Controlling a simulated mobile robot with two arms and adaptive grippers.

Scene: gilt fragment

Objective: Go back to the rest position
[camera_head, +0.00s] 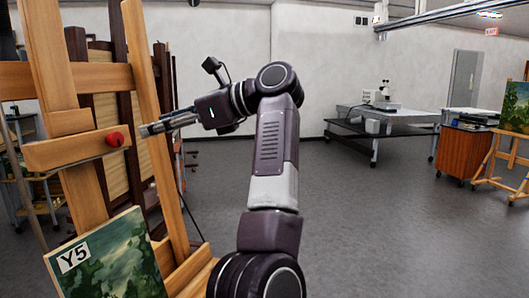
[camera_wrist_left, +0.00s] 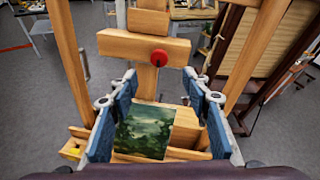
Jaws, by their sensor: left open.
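My left gripper (camera_head: 148,128) is raised in front of a wooden easel (camera_head: 60,90), close to its red knob (camera_head: 114,139). In the wrist view my left gripper (camera_wrist_left: 160,95) has its two blue-padded fingers spread wide, with nothing held between them. A small green landscape painting (camera_head: 112,262) with a "Y5" label stands on the easel's lower ledge. The painting (camera_wrist_left: 143,134) also shows between the fingers in the wrist view, farther off and apart from them. The red knob (camera_wrist_left: 159,57) is above it there. My right gripper is not in view.
Darker easels (camera_head: 110,110) stand behind the wooden one at the left. A grey worktable (camera_head: 400,117), an orange-brown cabinet (camera_head: 459,157) and another easel (camera_head: 500,160) with a painting stand at the right. Open grey floor (camera_head: 370,220) lies between.

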